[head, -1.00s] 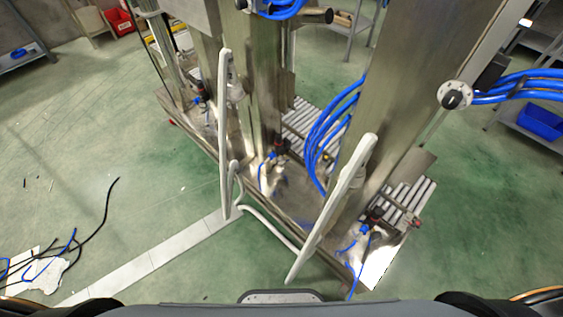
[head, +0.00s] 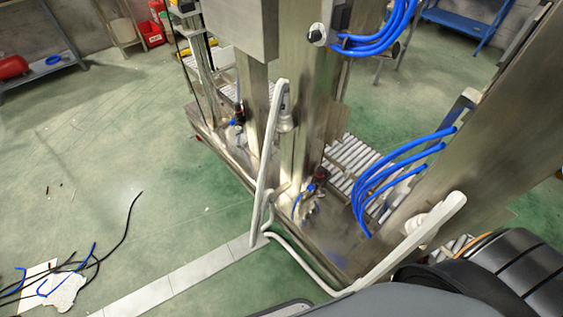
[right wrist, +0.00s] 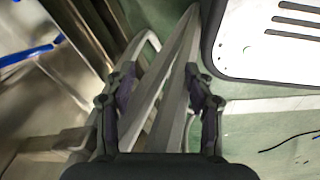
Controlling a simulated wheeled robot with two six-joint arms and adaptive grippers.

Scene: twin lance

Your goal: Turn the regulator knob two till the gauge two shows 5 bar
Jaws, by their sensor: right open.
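Two small regulators with dark knobs and blue fittings show low on the steel machine in the head view: one at the middle column (head: 318,184), one farther back (head: 238,117). I cannot tell which is number two. Gauge faces are too small to read. My right gripper (right wrist: 161,85) shows only in the right wrist view. It is open, with grey bars visible between and beyond its fingers; no regulator shows there. My left gripper is not in view.
Pale bent guard rails (head: 268,165) stand in front of the machine, with another rail (head: 410,245) at right. Blue hoses (head: 385,180) arch beside the right column. Loose cables (head: 95,262) lie on the floor at left. Green floor (head: 150,170) is open there.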

